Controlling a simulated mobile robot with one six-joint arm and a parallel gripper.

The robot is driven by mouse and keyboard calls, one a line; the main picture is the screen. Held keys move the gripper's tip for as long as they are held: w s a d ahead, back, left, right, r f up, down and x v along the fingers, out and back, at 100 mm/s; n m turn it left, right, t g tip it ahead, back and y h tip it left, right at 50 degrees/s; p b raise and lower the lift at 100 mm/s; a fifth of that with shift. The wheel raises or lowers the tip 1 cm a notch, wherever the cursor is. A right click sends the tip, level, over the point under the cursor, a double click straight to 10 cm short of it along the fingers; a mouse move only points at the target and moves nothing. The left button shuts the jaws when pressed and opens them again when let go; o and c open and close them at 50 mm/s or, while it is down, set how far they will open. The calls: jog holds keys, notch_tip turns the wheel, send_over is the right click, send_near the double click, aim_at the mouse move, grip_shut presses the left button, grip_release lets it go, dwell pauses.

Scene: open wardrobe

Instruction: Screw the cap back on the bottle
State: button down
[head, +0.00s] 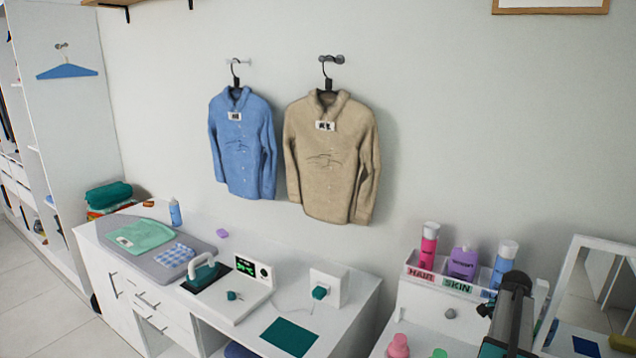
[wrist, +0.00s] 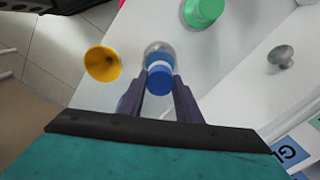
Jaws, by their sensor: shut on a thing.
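In the wrist view, my gripper (wrist: 160,90) has its dark fingers shut on a blue cap (wrist: 160,77). Just beyond the cap is a small clear bottle (wrist: 158,48), with a pale band and more blue at its near end. The cap lines up with the bottle; I cannot tell whether it is seated on the neck or just above it. The bottle seems to stand on the white top seen from above. In the head view, my arm is at the lower right, and the cap and bottle cannot be made out.
A yellow funnel-shaped thing (wrist: 102,63) is left of the bottle, a green rounded thing (wrist: 203,11) above right, and a grey knob (wrist: 281,56) farther right. A labelled rack (head: 438,282) holds several bottles. A mirror (head: 590,290) stands right of my arm.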

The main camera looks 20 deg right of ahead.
jog(key=shift+m, duration=2.6)
jog(key=c, duration=1)
grip_release()
jog(key=shift+r+p, duration=0.75)
jog(key=shift+r, duration=3.25)
